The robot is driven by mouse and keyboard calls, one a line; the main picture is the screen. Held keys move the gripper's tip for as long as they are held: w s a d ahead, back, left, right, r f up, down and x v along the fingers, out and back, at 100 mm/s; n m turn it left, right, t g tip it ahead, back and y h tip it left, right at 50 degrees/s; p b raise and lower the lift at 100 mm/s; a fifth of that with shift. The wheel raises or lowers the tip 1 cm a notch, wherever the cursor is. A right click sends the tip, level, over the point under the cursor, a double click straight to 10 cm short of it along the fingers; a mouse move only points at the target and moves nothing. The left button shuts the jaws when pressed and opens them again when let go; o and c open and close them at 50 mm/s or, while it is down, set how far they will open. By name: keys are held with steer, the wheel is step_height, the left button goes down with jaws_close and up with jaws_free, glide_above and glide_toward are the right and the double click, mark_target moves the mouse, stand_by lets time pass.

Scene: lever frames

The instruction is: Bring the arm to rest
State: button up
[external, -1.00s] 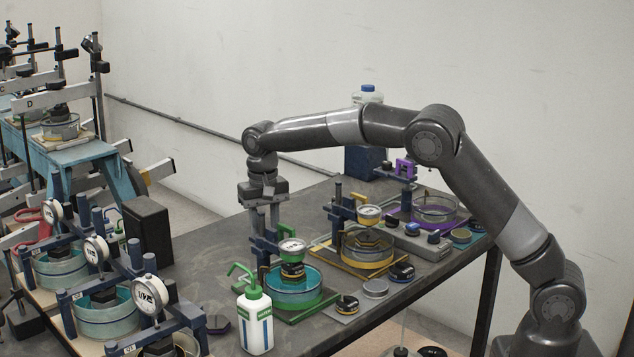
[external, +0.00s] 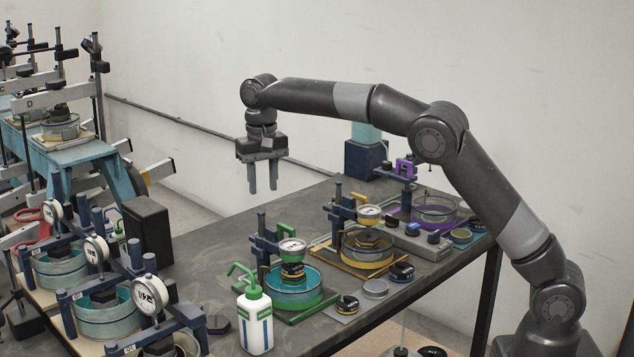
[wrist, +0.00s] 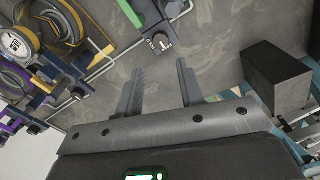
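My gripper (external: 263,174) hangs pointing down above the dark table (external: 205,245), over its far left part. Its two fingers are apart with nothing between them. In the wrist view my gripper (wrist: 160,88) shows both fingers spread over bare table surface. My arm is raised in an arch from its base at the lower right. The gripper is clear of the green-framed device (external: 293,285), which stands below it and toward the camera.
Yellow (external: 367,250) and purple (external: 436,210) devices stand to the right on the table. A green-capped bottle (external: 256,320) is at the front. A black block (external: 148,232) and gauge devices (external: 107,310) are at the left. The table's far left area is clear.

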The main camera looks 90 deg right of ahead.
stand_by(0.4)
steer(key=s+a+r+n+t, duration=0.1)
steer(key=s+a+r+n, duration=0.25)
steer(key=s+a, duration=0.5)
steer(key=s+a+r+n+t, duration=0.2)
steer(key=s+a+r, duration=0.3)
steer(key=s+a, duration=0.35)
steer(key=s+a+f+n+t, duration=0.1)
steer(key=s+a+f+n, duration=0.2)
steer(key=s, duration=0.7)
steer(key=s+a+f+n+t, duration=0.1)
steer(key=s+a+f+n, duration=0.3)
steer(key=s+a+f, duration=0.3)
steer(key=s+a, duration=0.2)
steer(key=s, duration=0.2)
steer(key=shift+t, duration=0.3)
